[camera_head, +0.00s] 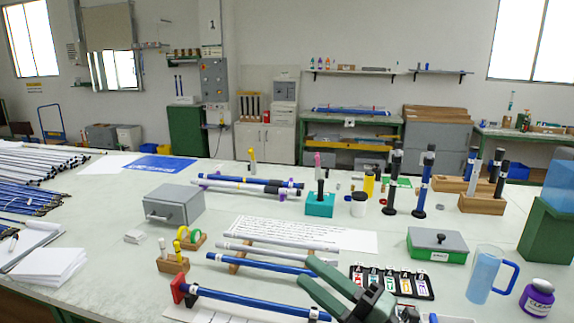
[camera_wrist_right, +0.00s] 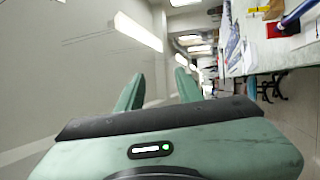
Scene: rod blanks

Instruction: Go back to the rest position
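My right gripper (camera_head: 308,270) comes in at the bottom of the head view, green with a dark wrist. Its two fingers are apart with nothing between them. The right wrist view shows the same open fingers (camera_wrist_right: 160,88) pointing past a wall, with the table turned sideways at the right. In the head view the gripper appears in front of a blue rod (camera_head: 262,263) and a white rod (camera_head: 275,251) on a wooden rack; I cannot tell how far above them it is. My left gripper is not in view.
A dark swatch case (camera_head: 392,281), a blue mug (camera_head: 483,274) and a purple jar (camera_head: 537,298) are right of the gripper. A blue rod with a red end block (camera_head: 178,289) lies at the front. Bare table (camera_head: 110,205) shows at left.

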